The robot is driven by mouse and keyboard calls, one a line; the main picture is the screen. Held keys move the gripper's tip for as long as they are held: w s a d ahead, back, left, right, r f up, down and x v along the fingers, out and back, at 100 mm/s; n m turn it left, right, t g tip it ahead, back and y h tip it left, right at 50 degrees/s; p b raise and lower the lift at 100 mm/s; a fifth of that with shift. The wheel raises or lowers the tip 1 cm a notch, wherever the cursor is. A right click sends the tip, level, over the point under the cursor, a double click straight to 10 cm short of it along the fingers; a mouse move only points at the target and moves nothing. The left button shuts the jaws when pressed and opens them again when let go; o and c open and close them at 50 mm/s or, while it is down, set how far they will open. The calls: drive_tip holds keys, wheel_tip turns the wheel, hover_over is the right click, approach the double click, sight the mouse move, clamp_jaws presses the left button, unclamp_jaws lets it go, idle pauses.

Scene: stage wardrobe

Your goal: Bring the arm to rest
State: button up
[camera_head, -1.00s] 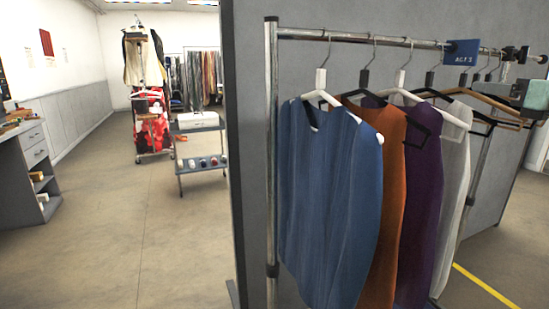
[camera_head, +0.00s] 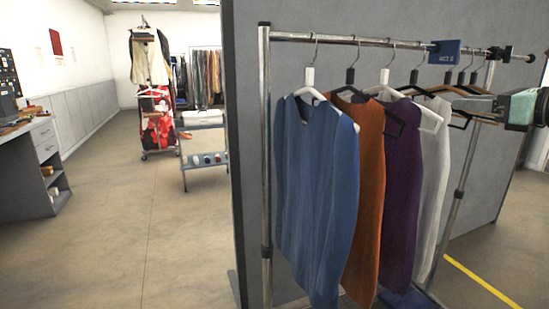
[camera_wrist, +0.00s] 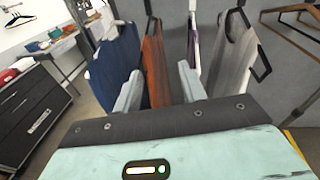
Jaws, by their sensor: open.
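My gripper (camera_head: 490,108) shows at the right edge of the head view, pale green and grey, in front of the right part of the garment rail. In the wrist view my gripper (camera_wrist: 160,82) has its two grey fingers apart with nothing held between them. Beyond the fingers hang a blue garment (camera_wrist: 117,65), an orange garment (camera_wrist: 153,65) and a grey-white garment (camera_wrist: 232,60). The rest of my arm is out of the head view.
A metal rail (camera_head: 340,40) holds the blue garment (camera_head: 315,190), orange garment (camera_head: 367,190), purple garment (camera_head: 403,180), white garment (camera_head: 434,170) and several bare hangers, beside a grey partition (camera_head: 246,130). Open floor (camera_head: 120,230) lies left, between a desk (camera_head: 25,175) and a small trolley (camera_head: 205,160).

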drive_tip(key=s+a+f+n+g, duration=0.4)
drive_tip(key=a+f+n, duration=0.1)
drive_tip(key=a, duration=0.3)
drive_tip(key=s+a+f+n+g+y, duration=0.1)
drive_tip(key=s+a+f+n+g, duration=0.35)
drive_tip(key=a, duration=0.25)
drive_tip(key=s+a+f+n+g, duration=0.3)
drive_tip(key=a+f+n, duration=0.2)
drive_tip(key=a, duration=0.3)
drive_tip(key=s+a+f+n+g+h, duration=0.1)
drive_tip(key=s+f+n+h, duration=0.3)
drive_tip(key=s+n, duration=0.5)
drive_tip(key=s+a+f+n+g+h, duration=0.2)
drive_tip(key=s+f+n+h, duration=0.2)
drive_tip(key=n, duration=0.9)
drive_tip(key=shift+s+a+f+n, duration=0.3)
drive_tip(key=shift+s+f, duration=1.15)
drive_tip(key=shift+s, duration=1.45)
drive_tip(key=shift+s, duration=0.1)
